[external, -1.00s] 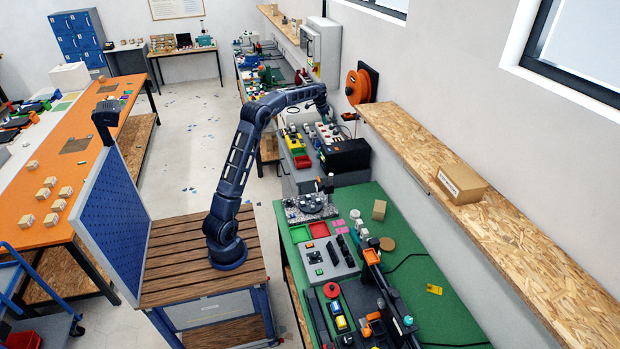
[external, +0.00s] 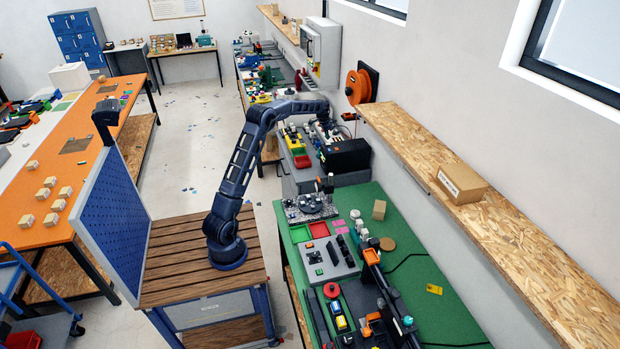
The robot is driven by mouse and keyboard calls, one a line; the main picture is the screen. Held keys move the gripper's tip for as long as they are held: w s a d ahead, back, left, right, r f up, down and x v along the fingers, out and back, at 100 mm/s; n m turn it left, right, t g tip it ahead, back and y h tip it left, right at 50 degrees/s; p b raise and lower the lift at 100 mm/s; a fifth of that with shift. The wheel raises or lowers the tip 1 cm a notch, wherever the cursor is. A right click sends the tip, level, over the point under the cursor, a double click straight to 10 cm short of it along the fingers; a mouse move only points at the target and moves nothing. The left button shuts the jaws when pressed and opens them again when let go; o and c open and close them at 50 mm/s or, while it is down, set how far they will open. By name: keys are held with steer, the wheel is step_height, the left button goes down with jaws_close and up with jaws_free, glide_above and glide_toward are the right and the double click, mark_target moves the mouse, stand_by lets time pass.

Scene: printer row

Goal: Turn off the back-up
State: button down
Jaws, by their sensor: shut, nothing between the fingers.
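My gripper (external: 329,126) is at the end of my outstretched arm, pointing down over the grey bench beyond the green one. It is small in the picture and looks shut and empty. Beneath and around it is a pale panel (external: 337,135) with small controls, partly hidden by the arm's end. I cannot tell whether the gripper touches it. A black box (external: 346,156) stands just in front of the panel. No label saying back-up can be read, and I cannot tell which control belongs to it or how its switch is set.
The green bench (external: 440,288) nearer the camera holds a grey control panel (external: 330,259) and several devices. An orange reel (external: 358,87) hangs on the wall beyond the gripper. A wooden shelf (external: 515,240) with a cardboard box (external: 462,183) runs along the right wall.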

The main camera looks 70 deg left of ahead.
mark_target(329, 143)
steer(key=shift+s+f, duration=0.2)
steer(key=shift+f, duration=0.55)
steer(key=shift+s+f, duration=0.15)
steer(key=shift+f, duration=0.55)
steer(key=shift+s+f+t, duration=0.3)
steer(key=shift+f+t, duration=0.05)
steer(key=shift+t, duration=0.05)
steer(key=shift+w+f, duration=0.1)
steer(key=shift+w, duration=0.15)
steer(key=shift+w+r, duration=0.35)
steer(key=shift+w, duration=0.25)
steer(key=shift+r, duration=0.15)
